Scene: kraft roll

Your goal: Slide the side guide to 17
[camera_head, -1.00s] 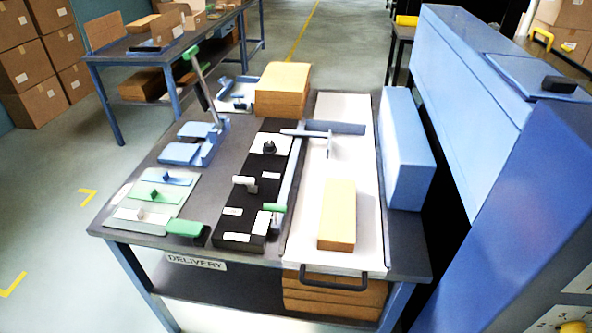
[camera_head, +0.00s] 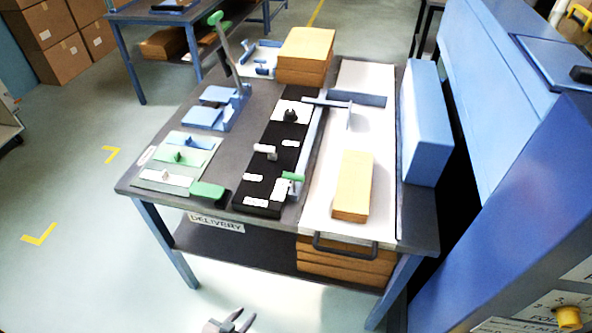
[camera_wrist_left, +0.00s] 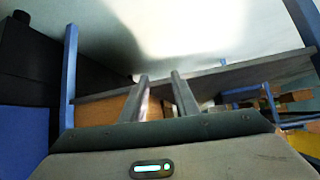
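My left gripper (camera_head: 238,319) shows at the bottom edge of the head view, in front of the table and apart from everything on it. In the left wrist view its two fingers (camera_wrist_left: 160,88) stand apart with nothing between them. A grey-blue upright plate with a crossbar (camera_head: 330,103), which looks like the side guide, stands at the far part of the white bed (camera_head: 383,140). A thin rail runs along the bed's left side, with a green-topped lever (camera_head: 292,177) near its front end. No scale number is readable. My right gripper is not in view.
A brown block (camera_head: 353,186) lies on the white bed. A black panel (camera_head: 262,186) with knobs lies left of the rail. A brown stack (camera_head: 304,56), a tall green-tipped lever (camera_head: 227,50) and a blue machine (camera_head: 500,130) surround the bed. The floor in front is clear.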

